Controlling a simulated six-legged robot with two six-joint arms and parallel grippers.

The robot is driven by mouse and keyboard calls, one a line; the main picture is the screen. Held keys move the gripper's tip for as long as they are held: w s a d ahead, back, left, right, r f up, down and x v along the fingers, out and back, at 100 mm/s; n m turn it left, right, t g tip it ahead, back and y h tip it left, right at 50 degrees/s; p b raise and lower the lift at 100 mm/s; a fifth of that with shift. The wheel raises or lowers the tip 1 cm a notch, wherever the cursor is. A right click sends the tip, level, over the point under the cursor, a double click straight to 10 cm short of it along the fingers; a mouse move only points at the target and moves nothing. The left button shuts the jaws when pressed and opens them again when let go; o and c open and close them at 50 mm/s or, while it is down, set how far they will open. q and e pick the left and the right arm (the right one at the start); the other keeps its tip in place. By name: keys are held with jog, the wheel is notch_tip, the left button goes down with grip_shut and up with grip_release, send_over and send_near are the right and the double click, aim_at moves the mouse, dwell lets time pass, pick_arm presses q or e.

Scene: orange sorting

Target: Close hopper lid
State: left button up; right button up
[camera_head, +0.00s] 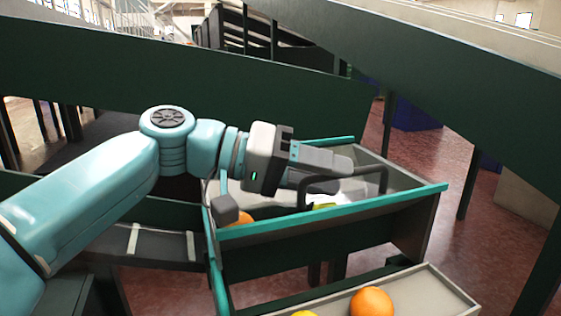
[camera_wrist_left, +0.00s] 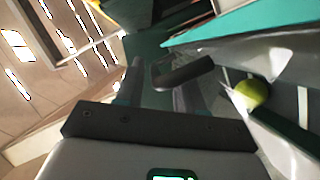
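The hopper (camera_head: 330,238) is a dark green bin with teal rims in the middle of the head view. Its top looks at least partly open, and I see fruit inside. A dark bent handle (camera_head: 384,180) stands over its right part; a dark bar, likely the same handle, shows in the left wrist view (camera_wrist_left: 184,72). Which panel is the lid is not clear. My left gripper (camera_head: 328,173) is over the hopper beside the handle, fingers apart. The fingers also show in the left wrist view (camera_wrist_left: 160,85). Contact with the handle cannot be told. My right gripper is out of view.
An orange (camera_head: 239,218) and a yellow-green fruit (camera_wrist_left: 252,94) are in the hopper. Another orange (camera_head: 372,302) lies on a grey tray (camera_head: 440,290) in front. Large green conveyor sides (camera_head: 200,80) run behind. Red floor (camera_head: 430,160) is open to the right.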

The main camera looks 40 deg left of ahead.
pick_arm(q)
jog(key=p+v, duration=0.2)
jog(key=v, duration=1.2)
jog(key=shift+s+a+r, duration=0.1)
jog(key=shift+s+a, duration=0.05)
jog(key=shift+a, duration=0.15)
jog(key=shift+v, duration=0.85)
jog(key=shift+d, duration=0.1)
